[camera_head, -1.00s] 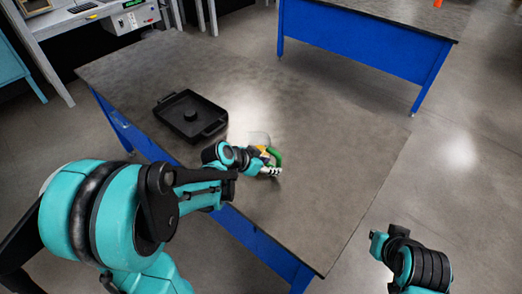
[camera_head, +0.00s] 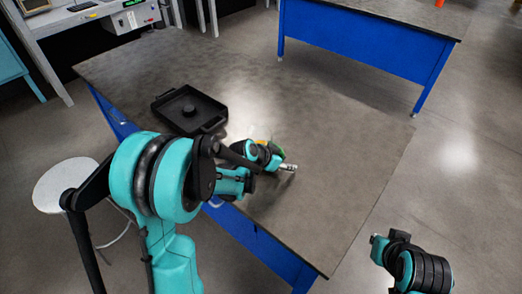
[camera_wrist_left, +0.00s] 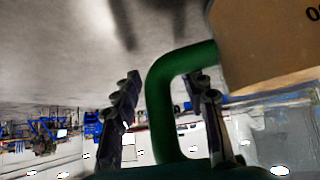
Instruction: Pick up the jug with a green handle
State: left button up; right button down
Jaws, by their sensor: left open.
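The jug's green handle (camera_wrist_left: 160,105) stands large in the left wrist view, between the two fingers of my left gripper (camera_wrist_left: 165,110). The right-hand finger sits inside the handle's loop. The fingers are apart, with gaps on both sides of the handle. The jug's clear body (camera_wrist_left: 275,125) and a tan part with dark print (camera_wrist_left: 270,45) fill the right side. In the head view my left gripper (camera_head: 288,167) is low over the table, and the jug (camera_head: 284,151) is mostly hidden behind my left wrist. My right arm shows at bottom right, but its fingers do not.
The table's right half is bare. A round white stool (camera_head: 65,183) stands at the left. Another blue table (camera_head: 365,50) is at the back.

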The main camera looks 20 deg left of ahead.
pick_arm(q)
grip_shut()
jog(key=shift+r, duration=0.1)
jog(key=shift+r+p, duration=0.3)
jog(key=shift+r, duration=0.1)
jog(key=r+p, duration=0.1)
jog(key=r, duration=0.1)
jog(key=r+p, duration=0.1)
jog(key=r, duration=0.1)
jog(key=shift+s, duration=0.2)
jog(key=s+d+r+p, duration=0.2)
jog(key=s+r, duration=0.4)
jog(key=s, duration=0.5)
jog(key=shift+p, duration=0.85)
